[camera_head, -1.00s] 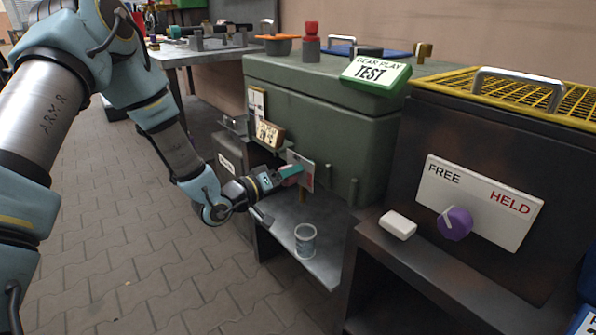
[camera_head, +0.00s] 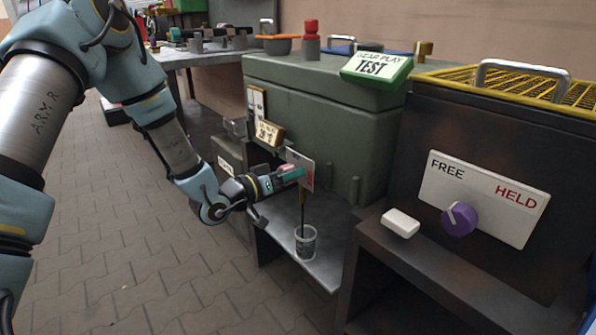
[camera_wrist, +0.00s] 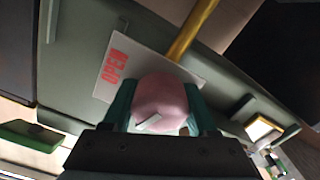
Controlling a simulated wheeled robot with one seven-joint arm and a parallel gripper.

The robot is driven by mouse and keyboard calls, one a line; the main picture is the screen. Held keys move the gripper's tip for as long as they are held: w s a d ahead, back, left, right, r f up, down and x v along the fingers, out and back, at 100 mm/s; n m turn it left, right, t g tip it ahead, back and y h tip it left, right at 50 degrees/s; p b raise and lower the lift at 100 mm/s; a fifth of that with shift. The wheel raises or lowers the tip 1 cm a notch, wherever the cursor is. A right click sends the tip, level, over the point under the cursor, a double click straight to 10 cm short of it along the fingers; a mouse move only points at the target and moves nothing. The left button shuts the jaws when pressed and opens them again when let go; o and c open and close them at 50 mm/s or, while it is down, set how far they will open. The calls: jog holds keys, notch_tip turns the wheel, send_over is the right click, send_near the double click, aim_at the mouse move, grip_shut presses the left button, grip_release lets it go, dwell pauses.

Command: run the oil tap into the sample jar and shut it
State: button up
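My gripper (camera_head: 290,176) is at the oil tap on the front of the green gearbox housing (camera_head: 330,125). In the wrist view its two teal fingers (camera_wrist: 165,105) are closed around the pink tap knob (camera_wrist: 160,100), which has a white pointer line. A white plate (camera_wrist: 120,68) with red "OPEN" lettering is behind the knob. A brass spout (camera_wrist: 192,30) shows beside the plate. A dark stream of oil (camera_head: 303,208) falls from the tap into the clear sample jar (camera_head: 306,240), which stands upright on the grey shelf (camera_head: 325,262). The jar's oil level is hard to tell.
At right, a dark cabinet carries a FREE/HELD plate (camera_head: 440,185) with a purple knob (camera_head: 459,219). A white block (camera_head: 400,223) lies on the ledge. Paved floor (camera_head: 120,240) at left is clear.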

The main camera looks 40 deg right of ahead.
jog(key=o, duration=0.4)
jog(key=a, duration=1)
jog(key=shift+w+a, duration=0.35)
jog(key=shift+a, duration=0.05)
dwell(1.3)
